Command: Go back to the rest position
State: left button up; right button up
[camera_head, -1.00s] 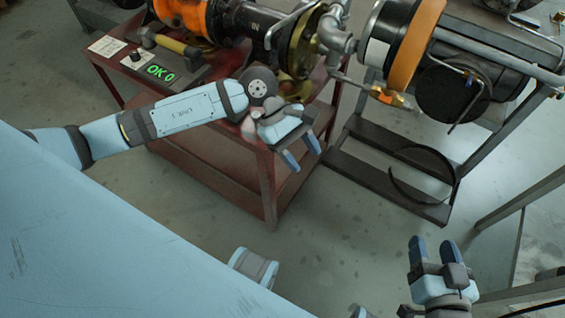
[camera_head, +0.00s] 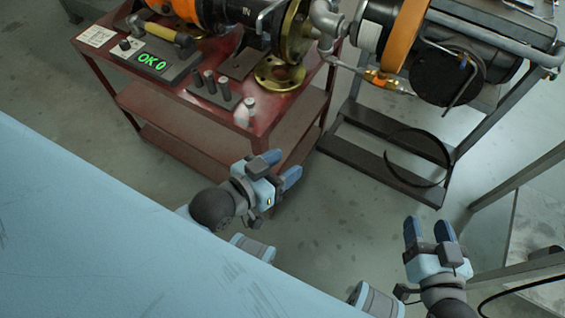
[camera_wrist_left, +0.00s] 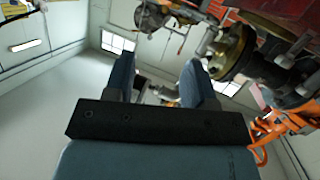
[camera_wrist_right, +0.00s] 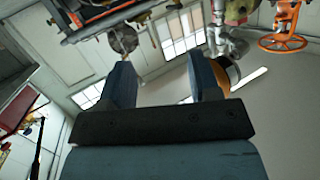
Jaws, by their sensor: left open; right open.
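My left gripper (camera_head: 281,168) is open and empty in the head view, low in front of the red table. Its two blue fingers also show apart in the left wrist view (camera_wrist_left: 159,80), with nothing between them. My right gripper (camera_head: 428,229) is open and empty at the lower right of the head view, over the floor. Its fingers show apart in the right wrist view (camera_wrist_right: 163,82). Neither gripper touches anything.
The red table (camera_head: 190,134) carries a box with a green OK 0 display (camera_head: 152,62), dark pegs (camera_head: 211,82), a brass flange (camera_head: 279,73) and an orange-black machine. A dark metal stand (camera_head: 365,165) is to the right. Floor between is clear.

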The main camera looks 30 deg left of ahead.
pick_arm(q)
jog(key=shift+r, duration=0.15)
jog(key=s+a+r+g+y+p, duration=0.1)
jog(key=r+p, duration=0.5)
jog(key=p, duration=1)
jog(key=s+a+r+g+y+p, duration=0.1)
jog(key=r+p, duration=0.6)
jog(key=p, duration=0.9)
jog(key=s+a+g, duration=0.1)
jog(key=a, duration=0.1)
jog(key=shift+s+a+y+p, duration=0.3)
jog(key=shift+a+y, duration=0.1)
pick_arm(e)
jog(key=s+d+r+g+h, duration=0.1)
jog(key=d+r, duration=0.1)
jog(key=r, duration=0.4)
jog(key=s+d+r+g+h, duration=0.1)
jog(key=s+d+r+g, duration=0.1)
jog(key=r, duration=0.5)
jog(key=shift+s+d+r+h, duration=0.15)
jog(key=shift+s+d+h, duration=0.15)
jog(key=shift+d+h, duration=0.15)
pick_arm(q)
jog(key=shift+c, duration=0.4)
pick_arm(e)
jog(key=shift+c, duration=0.5)
